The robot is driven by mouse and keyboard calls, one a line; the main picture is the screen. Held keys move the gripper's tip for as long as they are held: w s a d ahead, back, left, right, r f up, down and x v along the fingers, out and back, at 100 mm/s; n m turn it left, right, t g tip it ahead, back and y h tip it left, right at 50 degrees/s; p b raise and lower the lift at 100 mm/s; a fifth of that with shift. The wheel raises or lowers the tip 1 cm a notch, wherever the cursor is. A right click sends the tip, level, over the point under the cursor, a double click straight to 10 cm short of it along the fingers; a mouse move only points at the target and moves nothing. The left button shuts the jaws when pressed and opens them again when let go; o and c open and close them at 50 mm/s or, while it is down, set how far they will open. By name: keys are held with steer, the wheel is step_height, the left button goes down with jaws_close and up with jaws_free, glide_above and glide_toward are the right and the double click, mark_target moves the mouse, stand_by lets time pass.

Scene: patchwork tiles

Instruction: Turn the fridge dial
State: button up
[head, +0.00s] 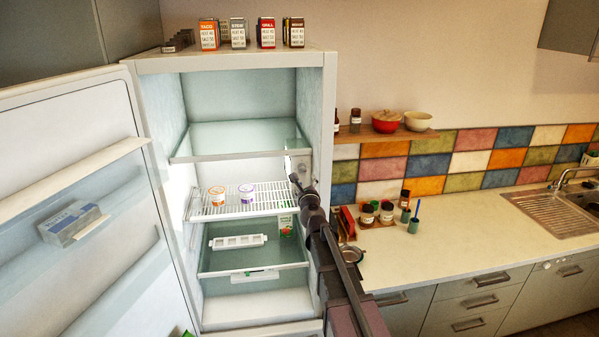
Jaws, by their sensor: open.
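The fridge (230,60) stands open, with its door (60,150) swung out to the left. A pale control housing (299,160) sits on the inner right wall, at about the height of the wire shelf. The dial itself is too small to make out, and part of this area is behind my gripper. My gripper (295,182) is at the right side of the fridge opening, just in front of and below the housing in the picture. It is open and appears empty. I cannot tell whether it touches anything.
Two small tubs (217,195) stand on the wire shelf (238,205). A white rack (237,241) and a carton (286,225) are below. Several spice boxes (208,34) stand on top of the fridge. A counter (450,230) with jars lies to the right.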

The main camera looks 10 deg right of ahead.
mark_target(303, 171)
steer(key=w, duration=0.9)
steer(key=shift+w+d, duration=0.35)
steer(key=shift+w, duration=0.05)
jaws_close()
